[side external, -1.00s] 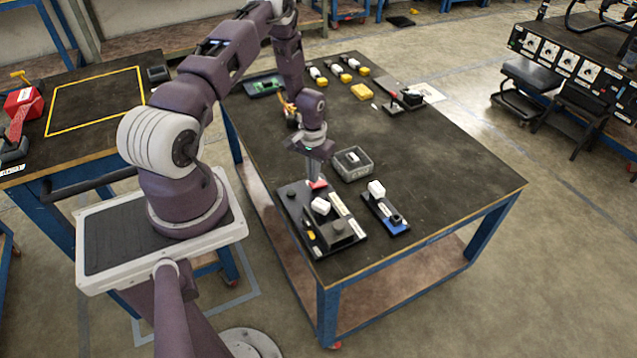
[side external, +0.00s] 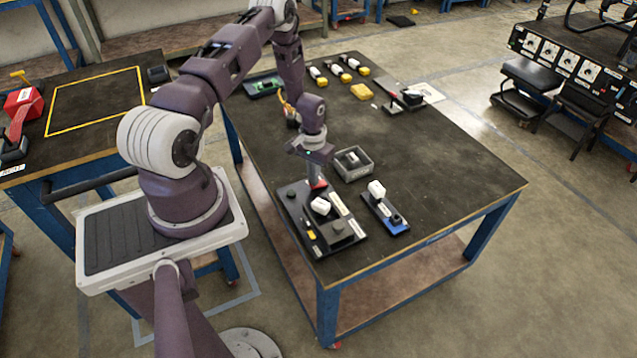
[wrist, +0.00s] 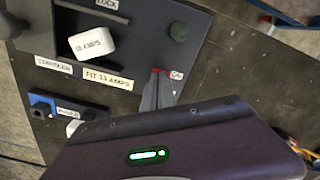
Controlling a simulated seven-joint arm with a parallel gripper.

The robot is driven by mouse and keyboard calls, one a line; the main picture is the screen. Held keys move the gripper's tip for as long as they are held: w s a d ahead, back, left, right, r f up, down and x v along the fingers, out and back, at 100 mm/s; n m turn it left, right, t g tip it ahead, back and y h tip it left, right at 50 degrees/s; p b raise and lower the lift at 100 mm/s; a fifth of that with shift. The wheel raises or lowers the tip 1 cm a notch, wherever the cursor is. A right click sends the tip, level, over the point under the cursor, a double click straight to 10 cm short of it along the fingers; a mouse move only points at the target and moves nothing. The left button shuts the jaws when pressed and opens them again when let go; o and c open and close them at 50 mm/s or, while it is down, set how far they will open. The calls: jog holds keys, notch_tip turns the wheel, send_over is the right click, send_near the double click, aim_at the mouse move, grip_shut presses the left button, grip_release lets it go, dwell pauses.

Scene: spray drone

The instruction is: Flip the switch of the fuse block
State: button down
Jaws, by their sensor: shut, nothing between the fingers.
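The fuse block is a black panel (side external: 291,199) near the front edge of the table. It carries a white fuse block piece (side external: 320,206), also seen in the wrist view (wrist: 92,42), a dark round knob (wrist: 180,31) and printed labels. Its small red switch (wrist: 159,70) sits beside a white "ON" label (wrist: 177,75). My gripper (side external: 317,184) is shut and empty, pointing down at the red switch. In the wrist view the fingertips (wrist: 158,76) are right at the switch and partly hide it. I cannot tell whether they touch it or which way it is set.
A grey bin (side external: 353,166) stands just behind the panel. A smaller board with a white block and blue part (side external: 386,214) lies to the right. Yellow and white parts (side external: 362,91) lie farther back. The table's right side is clear.

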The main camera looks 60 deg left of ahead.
jog(key=shift+f, duration=0.35)
jog(key=shift+r, duration=3.55)
jog(key=w+d+r+m+t, duration=0.1)
jog(key=d+r, duration=0.3)
jog(key=r, duration=0.5)
jog(key=d+r+m+y, duration=0.1)
jog(key=d+r, duration=0.2)
jog(key=r, duration=0.5)
jog(key=w+d+r+m+t, duration=0.1)
jog(key=d+r, duration=0.3)
jog(key=r, duration=0.5)
jog(key=s+d+r+m+t, duration=0.1)
jog(key=s+d+r, duration=0.3)
jog(key=s+d, duration=0.1)
jog(key=s+d+r+m+t, duration=0.1)
jog(key=s+d+r, duration=0.3)
jog(key=s, duration=0.4)
jog(key=s+d+r+m+t+h, duration=0.1)
jog(key=s+d+r, duration=0.3)
jog(key=s, duration=0.3)
jog(key=shift+d+t, duration=0.3)
jog(key=shift+d, duration=0.55)
